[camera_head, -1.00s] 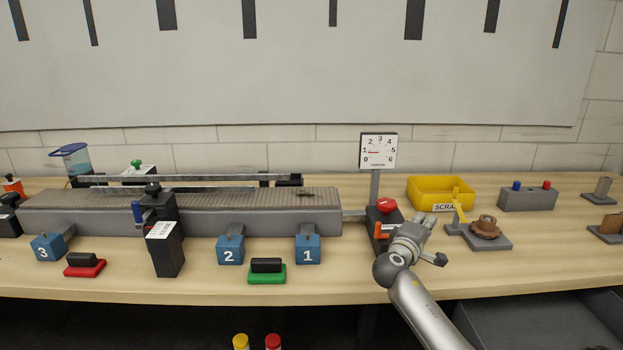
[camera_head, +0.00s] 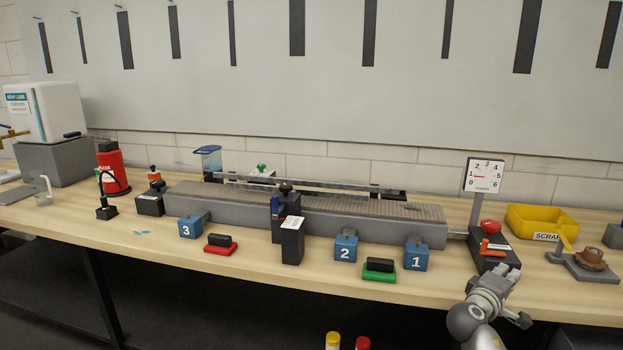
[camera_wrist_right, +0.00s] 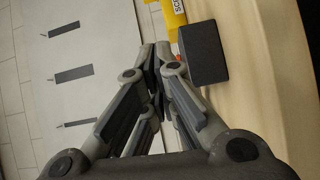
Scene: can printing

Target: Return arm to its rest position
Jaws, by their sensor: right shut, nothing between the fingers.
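My right gripper (camera_head: 507,272) is at the lower right in the head view, near the bench's front edge. It is in front of the black control box with the red button (camera_head: 490,227) and appears apart from it. In the right wrist view its fingers (camera_wrist_right: 161,50) are closed together with nothing between them. My left gripper is in no view.
The bench (camera_head: 130,225) carries a conveyor (camera_head: 375,228), blue blocks numbered 1 (camera_head: 416,254), 2 (camera_head: 346,248) and 3 (camera_head: 190,227), and a dial (camera_head: 485,176). The yellow scrap bin (camera_head: 530,222) and a brown part on a stand (camera_head: 590,258) are right of the gripper.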

